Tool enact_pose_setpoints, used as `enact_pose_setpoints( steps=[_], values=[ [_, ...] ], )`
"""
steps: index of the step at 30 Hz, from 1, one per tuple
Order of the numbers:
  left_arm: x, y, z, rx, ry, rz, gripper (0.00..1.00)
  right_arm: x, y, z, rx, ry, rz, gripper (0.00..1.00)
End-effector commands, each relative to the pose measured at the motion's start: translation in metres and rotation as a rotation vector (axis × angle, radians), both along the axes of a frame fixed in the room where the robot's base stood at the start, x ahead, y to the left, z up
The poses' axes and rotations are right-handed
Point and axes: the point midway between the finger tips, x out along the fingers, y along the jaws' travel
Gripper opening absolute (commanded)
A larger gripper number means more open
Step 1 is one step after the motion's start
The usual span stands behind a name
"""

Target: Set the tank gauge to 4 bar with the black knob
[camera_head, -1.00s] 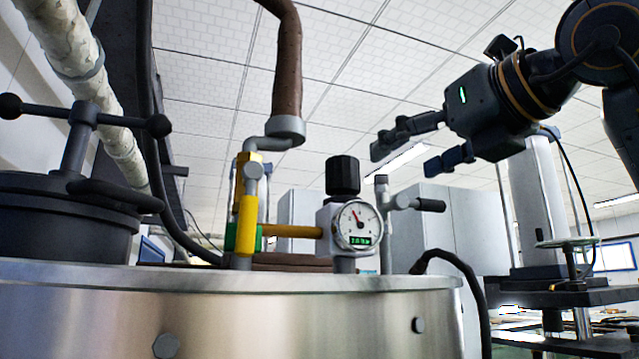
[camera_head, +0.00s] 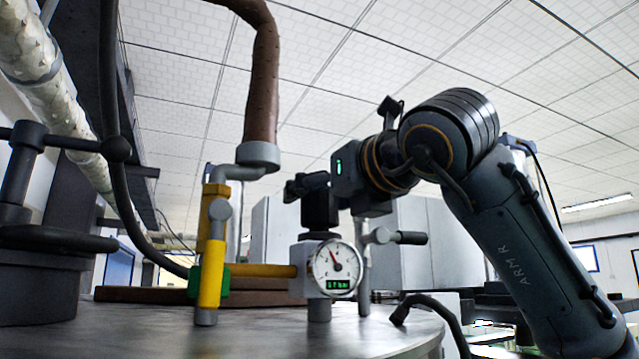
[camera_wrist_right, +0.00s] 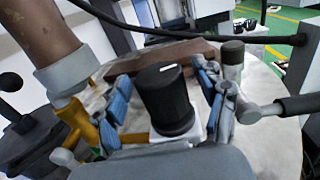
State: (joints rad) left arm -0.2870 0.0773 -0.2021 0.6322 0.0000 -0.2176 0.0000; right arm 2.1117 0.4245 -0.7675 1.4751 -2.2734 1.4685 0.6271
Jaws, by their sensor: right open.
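The black knob (camera_head: 320,212) stands upright on top of the regulator block beside the gauge. The round white gauge (camera_head: 335,267) faces me with a red needle pointing up and left and a green digital readout too small to read surely. My right gripper (camera_head: 306,185) is at the knob's height, partly hidden behind it and its own wrist. In the right wrist view my right gripper (camera_wrist_right: 165,98) is open, its blue-padded fingers on either side of the knob (camera_wrist_right: 166,98), with gaps showing. A white mark shows on the knob's top. My left gripper is out of view.
The steel tank lid (camera_head: 245,335) carries the fittings. A yellow-handled valve (camera_head: 211,272) and brown hose (camera_head: 262,85) stand left of the gauge. A black-tipped lever (camera_head: 408,238) stands close on the right. A dark clamp (camera_head: 40,245) is at far left.

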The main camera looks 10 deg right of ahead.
Motion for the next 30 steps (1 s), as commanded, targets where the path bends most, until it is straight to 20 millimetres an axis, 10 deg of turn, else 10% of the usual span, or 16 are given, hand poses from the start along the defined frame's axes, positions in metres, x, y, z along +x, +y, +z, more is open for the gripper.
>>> enact_pose_setpoints(
  steps=[11,20,30],
  values=[
    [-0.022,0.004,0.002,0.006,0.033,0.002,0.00,0.008,0.002,-0.001,0.000,0.001,0.000,0.71],
    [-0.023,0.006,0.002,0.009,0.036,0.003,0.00,0.008,0.002,-0.001,0.000,0.001,0.000,0.16],
    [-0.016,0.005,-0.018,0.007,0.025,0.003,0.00,0.006,0.004,-0.003,-0.004,-0.005,-0.186,0.15]
  ],
)
